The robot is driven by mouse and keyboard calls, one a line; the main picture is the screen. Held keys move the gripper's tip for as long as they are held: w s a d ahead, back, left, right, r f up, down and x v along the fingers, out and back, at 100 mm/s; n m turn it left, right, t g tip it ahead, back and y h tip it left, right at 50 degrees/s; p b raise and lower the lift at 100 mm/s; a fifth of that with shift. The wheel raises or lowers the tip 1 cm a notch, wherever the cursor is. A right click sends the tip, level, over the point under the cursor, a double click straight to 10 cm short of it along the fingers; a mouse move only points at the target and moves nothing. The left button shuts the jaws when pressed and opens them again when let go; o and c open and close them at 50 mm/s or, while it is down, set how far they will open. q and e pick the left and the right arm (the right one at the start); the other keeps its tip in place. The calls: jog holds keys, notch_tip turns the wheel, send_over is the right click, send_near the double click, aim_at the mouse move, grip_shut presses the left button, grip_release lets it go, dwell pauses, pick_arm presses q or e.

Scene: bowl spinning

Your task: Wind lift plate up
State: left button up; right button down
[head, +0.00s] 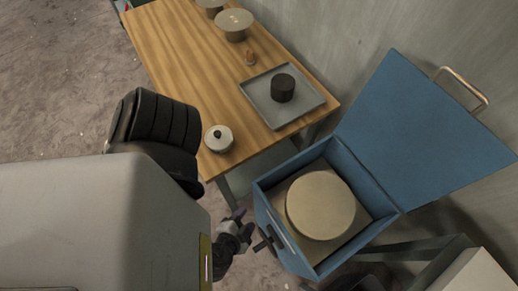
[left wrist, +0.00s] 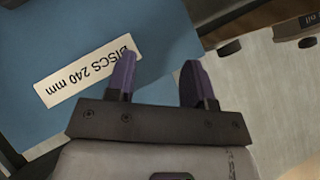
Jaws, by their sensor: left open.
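A blue box (head: 296,249) stands open at the right of the head view. Inside it a round beige disc (head: 320,205) lies on a square tan plate (head: 318,253), below the box's rim. A dark crank-like handle (head: 267,241) sticks out of the box's near left side. My left gripper (head: 240,222) is beside this handle, apart from it as far as I can see. In the left wrist view its purple fingers (left wrist: 157,78) are spread with nothing between them. Behind them is the blue wall (left wrist: 165,25) with a label (left wrist: 88,78) reading "DISCS 240 mm". My right gripper does not show.
The box's blue lid (head: 425,125) is raised at the back right, with a copper-coloured handle (head: 463,88). A wooden table (head: 180,60) holds a grey tray (head: 300,112) with a black cylinder (head: 282,88), a lidded pot (head: 219,138) and bowls (head: 234,24). A wall stands behind.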

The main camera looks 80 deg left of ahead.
aim_at(259, 248)
pick_arm(q)
jog(key=s+d+f+t+b, duration=0.5)
jog(key=f+b, duration=0.3)
jog(key=b, duration=0.4)
jog(key=s+d+f+t+b, duration=0.3)
jog(key=d+f+t+b, duration=0.2)
jog(key=d+f+b, duration=0.6)
jog(key=shift+h, duration=0.4)
jog(key=w+a+b, duration=0.1)
jog(key=w+a, duration=0.1)
jog(key=w, duration=0.1)
jog(key=w+a+r+b, duration=0.1)
jog(key=w+a+b, duration=0.1)
jog(key=w+a, duration=0.1)
jog(key=w+a+r+b, duration=0.1)
jog(key=w+a+b, duration=0.1)
jog(key=w+a, duration=0.1)
jog(key=shift+w+r, duration=0.2)
jog(key=shift+w, duration=0.35)
jog(key=shift+w+a+b, duration=0.35)
jog(key=shift+w+b, duration=0.05)
jog(key=shift+w, duration=0.25)
jog(key=shift+w+r, duration=0.1)
grip_shut()
